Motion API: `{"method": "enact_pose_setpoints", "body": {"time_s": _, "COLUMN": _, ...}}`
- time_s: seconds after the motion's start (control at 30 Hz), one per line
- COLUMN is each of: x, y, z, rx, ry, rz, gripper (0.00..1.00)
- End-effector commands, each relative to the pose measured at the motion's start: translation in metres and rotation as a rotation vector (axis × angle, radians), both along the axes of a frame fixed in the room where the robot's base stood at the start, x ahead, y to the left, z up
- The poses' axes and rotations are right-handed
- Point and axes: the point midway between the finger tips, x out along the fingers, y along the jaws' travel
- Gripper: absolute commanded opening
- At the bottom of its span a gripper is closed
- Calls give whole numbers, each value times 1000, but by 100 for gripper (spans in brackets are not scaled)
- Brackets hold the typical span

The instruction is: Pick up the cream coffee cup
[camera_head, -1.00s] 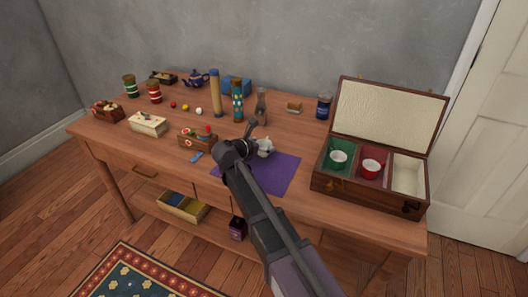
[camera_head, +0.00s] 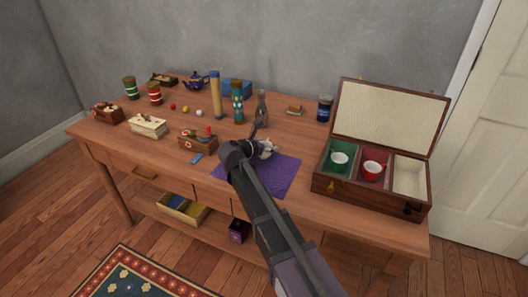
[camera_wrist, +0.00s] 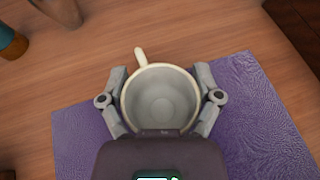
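The cream cup (camera_wrist: 160,104) is upright in the wrist view, seen from above, with its inside empty and its handle pointing up and slightly left. In the head view the cup (camera_head: 268,150) shows partly behind my gripper, at the back edge of the purple cloth (camera_head: 275,178). My gripper (camera_wrist: 160,82) has one finger on each side of the cup, spread about as wide as its rim. Any gap between fingers and cup is very small; I cannot see a firm grip. The cup's base is hidden.
A grey pepper mill (camera_head: 262,106) and a teal patterned cylinder (camera_head: 238,103) stand behind the cup. A small decorated box (camera_head: 197,142) lies left.

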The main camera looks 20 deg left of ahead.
Motion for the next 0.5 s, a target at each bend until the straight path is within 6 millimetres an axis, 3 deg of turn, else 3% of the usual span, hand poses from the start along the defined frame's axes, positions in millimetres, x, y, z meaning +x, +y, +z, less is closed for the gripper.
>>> {"method": "enact_pose_setpoints", "body": {"time_s": 0.5, "x": 0, "y": 0, "z": 3, "rx": 0, "ry": 1, "rz": 0, "gripper": 33}}
